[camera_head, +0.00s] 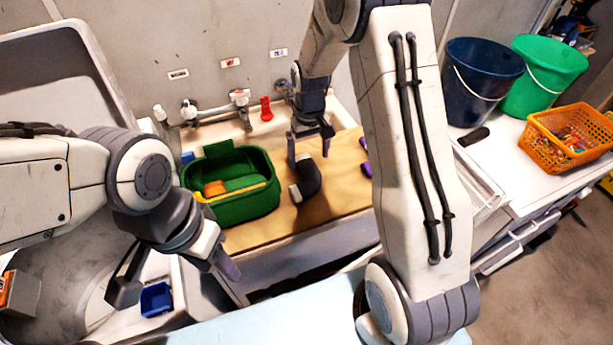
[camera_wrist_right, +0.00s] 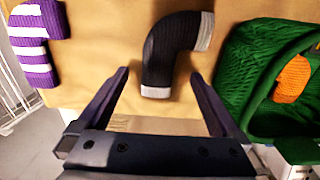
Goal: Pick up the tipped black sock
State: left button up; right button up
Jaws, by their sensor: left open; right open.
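The black sock (camera_head: 311,178) lies bent on the tan work surface, just right of the green bin. It has pale grey bands at both ends, and also shows in the right wrist view (camera_wrist_right: 160,58). My right gripper (camera_head: 310,152) is open and empty at the sock's far side. In the right wrist view its fingertips (camera_wrist_right: 158,76) stand either side of the sock's lower end, apart from it; their height above the surface is hard to tell. My left gripper (camera_head: 176,280) is open and empty at the lower left, away from the sock.
The green bin (camera_head: 240,208) holds orange, yellow and green items. A purple-and-white striped sock (camera_wrist_right: 35,50) lies across from it. A sink with a tap (camera_head: 240,98) is behind. Blue (camera_head: 480,85) and green (camera_head: 545,75) buckets and an orange basket (camera_head: 562,150) stand right.

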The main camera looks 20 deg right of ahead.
aim_at(310, 171)
jog(key=f+p, duration=0.1)
jog(key=f, duration=0.1)
jog(key=f+p, duration=0.1)
jog(key=f, duration=0.1)
jog(key=shift+s+d+f, duration=0.1)
jog(key=shift+s+f, duration=0.1)
jog(key=shift+f, duration=0.75)
jog(key=c, duration=1.4)
